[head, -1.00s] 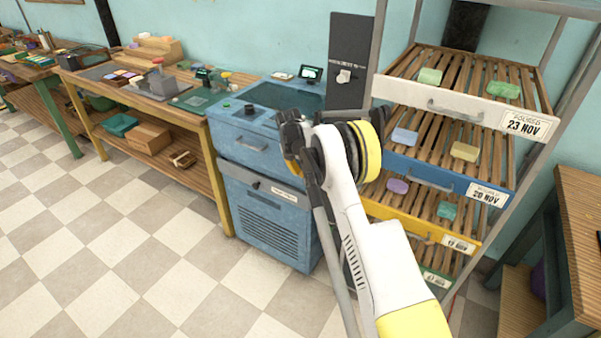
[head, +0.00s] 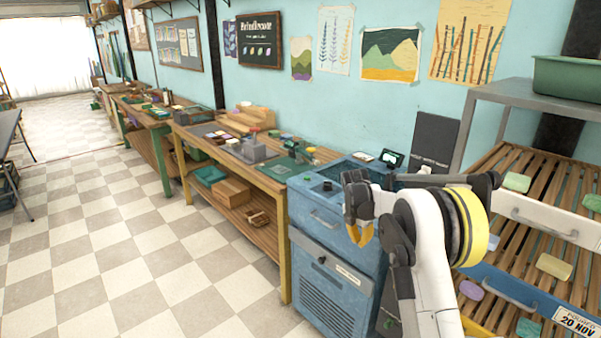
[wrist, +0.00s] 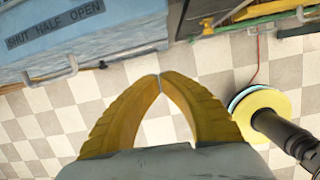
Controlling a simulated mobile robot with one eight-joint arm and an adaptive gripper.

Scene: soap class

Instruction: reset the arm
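My gripper (head: 360,236) hangs with its yellow fingers pointing down in the head view, in front of the blue cabinet. In the wrist view my gripper (wrist: 159,77) has its two fingertips together, with nothing between them and the checkered floor below. My white arm (head: 428,240) is folded, with its yellow-and-black joint beside the drying rack. The gripper looks apart from the cabinet and the rack.
The blue cabinet (head: 334,275) stands close behind the gripper. The drying rack (head: 527,216) with soap bars is at right. A wooden workbench (head: 283,220) runs along the wall at left. The checkered floor (head: 150,255) at left is clear.

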